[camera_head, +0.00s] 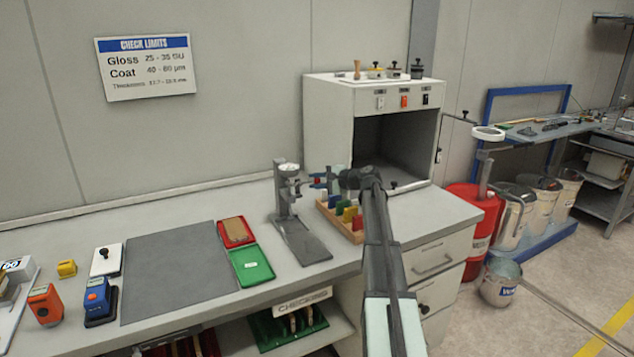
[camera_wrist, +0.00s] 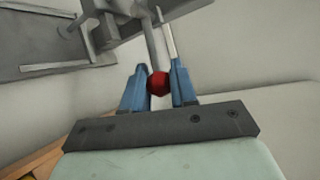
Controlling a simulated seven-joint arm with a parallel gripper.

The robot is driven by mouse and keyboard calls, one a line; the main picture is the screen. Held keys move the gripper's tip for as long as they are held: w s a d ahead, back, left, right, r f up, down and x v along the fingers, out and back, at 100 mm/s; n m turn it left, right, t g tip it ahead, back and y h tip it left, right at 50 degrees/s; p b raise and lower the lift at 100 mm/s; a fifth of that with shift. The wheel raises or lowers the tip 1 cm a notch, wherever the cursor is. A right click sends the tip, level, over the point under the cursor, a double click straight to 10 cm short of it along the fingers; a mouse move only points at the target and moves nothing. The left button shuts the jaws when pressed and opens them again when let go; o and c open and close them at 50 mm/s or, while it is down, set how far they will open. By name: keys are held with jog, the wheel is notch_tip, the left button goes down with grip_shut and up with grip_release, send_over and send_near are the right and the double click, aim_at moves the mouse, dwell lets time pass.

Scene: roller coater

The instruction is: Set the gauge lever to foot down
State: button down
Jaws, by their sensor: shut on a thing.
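The thickness gauge (camera_head: 280,200) is a grey stand with a round white dial on top and a long flat base on the bench. Its lever ends in a red knob (camera_wrist: 159,83). In the wrist view my gripper (camera_wrist: 160,88) has its two blue fingers closed on either side of the red knob. In the head view my gripper (camera_head: 322,182) reaches in from the right at the gauge's upper part, and the fingers are small there. The lever's exact angle and the foot under the dial are too small to tell.
A wooden rack (camera_head: 341,222) with several coloured blocks stands right of the gauge, below my arm. A white cabinet (camera_head: 327,120) with an open front is behind. A red tray (camera_head: 236,232), a green tray (camera_head: 251,266) and a grey mat (camera_head: 170,272) lie to the left.

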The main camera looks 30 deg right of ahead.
aim_at(314, 180)
jog(key=shift+r, duration=0.1)
jog(key=shift+a+r+n+g+h, duration=0.2)
jog(key=shift+r+n+g+h, duration=0.2)
jog(key=shift+r+n+h, duration=0.75)
jog(key=shift+a+r+n+h, duration=0.2)
jog(key=shift+r+n+h, duration=0.25)
jog(key=shift+n+h, duration=0.15)
jog(key=shift+a+r+n+h, duration=0.2)
jog(key=shift+r+n+h, duration=0.25)
jog(key=shift+h, duration=0.2)
jog(key=c, duration=0.9)
grip_release()
jog(key=shift+g, duration=0.3)
jog(key=v, duration=1.3)
jog(key=shift+s, duration=0.35)
jog(key=shift+r, duration=0.1)
